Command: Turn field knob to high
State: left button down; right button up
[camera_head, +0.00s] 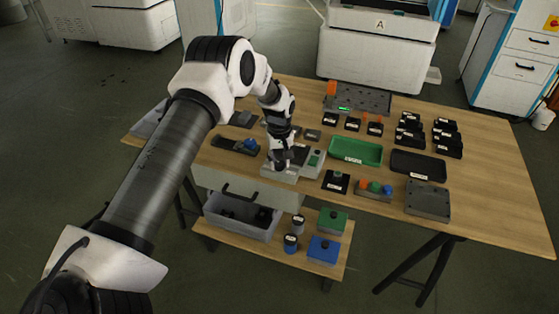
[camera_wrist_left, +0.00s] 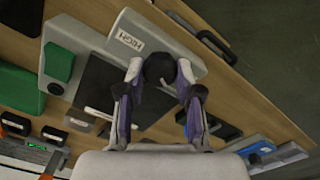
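The field knob (camera_wrist_left: 160,68) is a round black knob on a long light grey housing. A white label reading HIGH (camera_wrist_left: 130,41) is on the housing, left of the knob in the left wrist view. In the head view the housing (camera_head: 279,174) is at the table's front edge, and my gripper hides the knob. My left gripper (camera_head: 280,163) points down over it. In the left wrist view its fingertips (camera_wrist_left: 160,70) are on either side of the knob, very close to it; I cannot tell whether they press on it. My right gripper is not in view.
A green tray (camera_head: 355,151) and a black tray (camera_head: 418,166) lie further right. A drawer handle (camera_wrist_left: 216,47) juts out at the front edge.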

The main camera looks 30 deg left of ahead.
pick_arm(q)
jog(key=shift+m, duration=0.3)
jog(key=m, duration=0.2)
jog(key=shift+m+b, duration=0.3)
jog(key=shift+b, duration=0.1)
jog(key=m, duration=0.3)
jog(key=shift+m+b, duration=0.3)
jog(key=shift+b, duration=0.05)
jog(key=m+b, duration=0.1)
jog(key=m, duration=0.5)
jog(key=shift+m, duration=0.4)
jog(key=c, duration=0.8)
grip_release()
jog(key=shift+o, duration=0.2)
jog(key=shift+r, duration=0.15)
